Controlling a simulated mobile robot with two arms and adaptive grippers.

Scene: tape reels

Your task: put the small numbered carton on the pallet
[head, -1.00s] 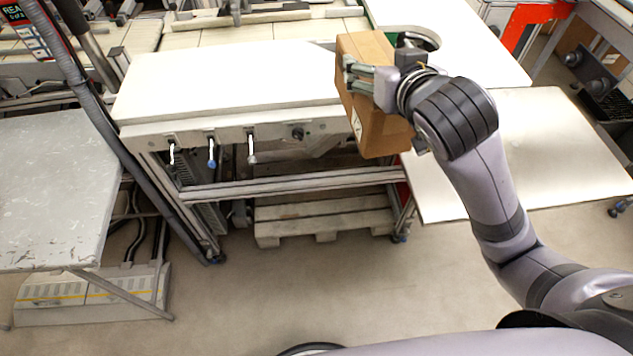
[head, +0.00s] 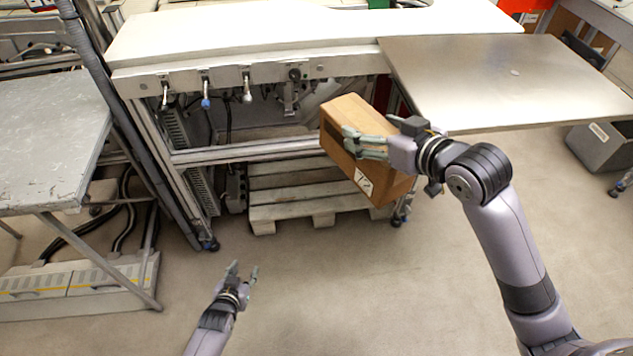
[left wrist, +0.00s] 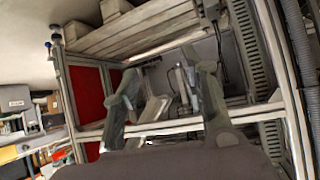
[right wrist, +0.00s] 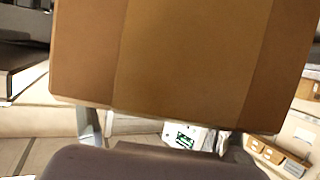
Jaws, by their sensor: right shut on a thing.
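The small brown carton (head: 352,112) is held in the air in the head view, tilted, with a white label on its lower side. My right gripper (head: 368,143) is shut on it. The carton (right wrist: 175,55) fills most of the right wrist view. The wooden pallet (head: 292,196) lies on the floor under the white-topped table, behind and below the carton, which hides part of its right end. The pallet also shows at the top of the left wrist view (left wrist: 130,32). My left gripper (head: 243,273) is open and empty, low over the floor in front of the table.
The white-topped table (head: 250,38) overhangs the pallet, with a frame rail (head: 235,152) above the pallet's front. A metal side table (head: 520,80) stands at the right and a grey table (head: 45,140) at the left. The floor (head: 330,275) in front is clear.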

